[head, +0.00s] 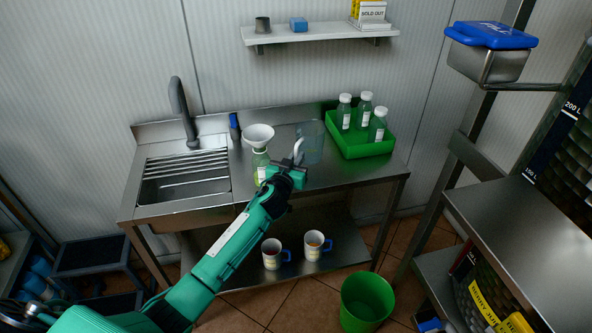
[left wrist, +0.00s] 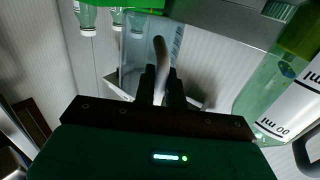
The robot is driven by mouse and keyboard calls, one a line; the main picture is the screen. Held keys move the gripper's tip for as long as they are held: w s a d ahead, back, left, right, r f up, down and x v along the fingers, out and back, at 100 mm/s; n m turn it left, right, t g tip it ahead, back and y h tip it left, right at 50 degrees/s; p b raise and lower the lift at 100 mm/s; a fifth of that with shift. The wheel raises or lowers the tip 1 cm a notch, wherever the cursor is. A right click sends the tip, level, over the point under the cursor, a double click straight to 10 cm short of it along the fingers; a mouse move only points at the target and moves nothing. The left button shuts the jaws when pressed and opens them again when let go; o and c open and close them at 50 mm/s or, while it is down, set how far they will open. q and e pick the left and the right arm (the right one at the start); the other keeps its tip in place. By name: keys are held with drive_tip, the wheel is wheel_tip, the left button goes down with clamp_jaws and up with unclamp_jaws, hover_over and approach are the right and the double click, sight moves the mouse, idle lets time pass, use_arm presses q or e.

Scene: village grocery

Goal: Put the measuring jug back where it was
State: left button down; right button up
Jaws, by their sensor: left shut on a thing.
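The measuring jug (head: 312,143) is clear, bluish and upright, over the steel counter (head: 335,178) just left of the green tray. Its pale handle (head: 299,149) faces my left gripper (head: 292,164). The jug also shows in the left wrist view (left wrist: 132,62), with its handle (left wrist: 162,55) between the dark fingers of my left gripper (left wrist: 158,86). The gripper is shut on the handle. I cannot tell whether the jug's base touches the counter. My right gripper is not in view.
A bottle (head: 260,160) with a white funnel (head: 258,134) stands close left of my gripper. The green tray (head: 364,147) holds three capped bottles. A sink (head: 185,180) is at left, a wall shelf (head: 322,32) above. Two mugs stand on the lower shelf.

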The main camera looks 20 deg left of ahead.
use_arm(q)
wheel_tip(320, 180, down, 4)
drive_tip(key=shift+f+b, duration=0.15)
drive_tip(key=shift+b, duration=0.3)
drive_tip(key=shift+f, duration=0.1)
drive_tip(key=c, duration=1.5)
unclamp_jaws()
drive_tip(key=shift+o, duration=0.2)
